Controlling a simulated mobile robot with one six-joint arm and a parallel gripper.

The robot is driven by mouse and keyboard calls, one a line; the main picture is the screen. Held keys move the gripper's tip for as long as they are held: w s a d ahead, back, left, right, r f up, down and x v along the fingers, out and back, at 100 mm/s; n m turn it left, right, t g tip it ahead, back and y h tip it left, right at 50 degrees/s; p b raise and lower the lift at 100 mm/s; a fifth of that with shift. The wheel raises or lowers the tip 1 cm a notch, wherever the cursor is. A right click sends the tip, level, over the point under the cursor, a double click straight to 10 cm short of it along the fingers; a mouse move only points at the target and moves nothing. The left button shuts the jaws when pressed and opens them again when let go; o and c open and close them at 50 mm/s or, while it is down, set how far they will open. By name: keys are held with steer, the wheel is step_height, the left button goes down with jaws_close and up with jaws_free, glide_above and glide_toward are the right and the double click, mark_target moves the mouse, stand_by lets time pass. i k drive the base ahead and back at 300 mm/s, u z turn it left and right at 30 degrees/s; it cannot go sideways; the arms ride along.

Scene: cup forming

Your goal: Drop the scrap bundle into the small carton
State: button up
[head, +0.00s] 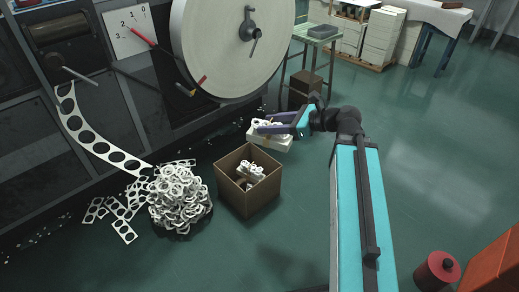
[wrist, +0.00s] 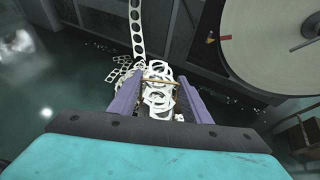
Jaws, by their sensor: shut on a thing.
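My gripper (head: 267,124) is shut on a scrap bundle (head: 271,140), a stack of white punched strips. In the wrist view the bundle (wrist: 158,92) sits between the two purple fingers (wrist: 158,100), with a tan band across it. An open brown carton (head: 243,199) stands on the floor. In the head view my gripper and the bundle are behind it and a little to its right, apart from it. Another white bundle (head: 251,171) lies inside the carton. The carton is not clearly visible in the wrist view.
A heap of white ring scraps (head: 180,203) lies left of the carton, below a hanging punched strip (head: 100,146). A large pale wheel (head: 225,45) is at the back. Floor at right is mostly clear.

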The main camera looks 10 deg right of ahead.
mark_target(251, 164)
steer(key=z, duration=0.3)
steer(key=k, duration=0.35)
steer(key=u, duration=1.5)
steer(key=i, duration=0.5)
steer(key=u, duration=0.1)
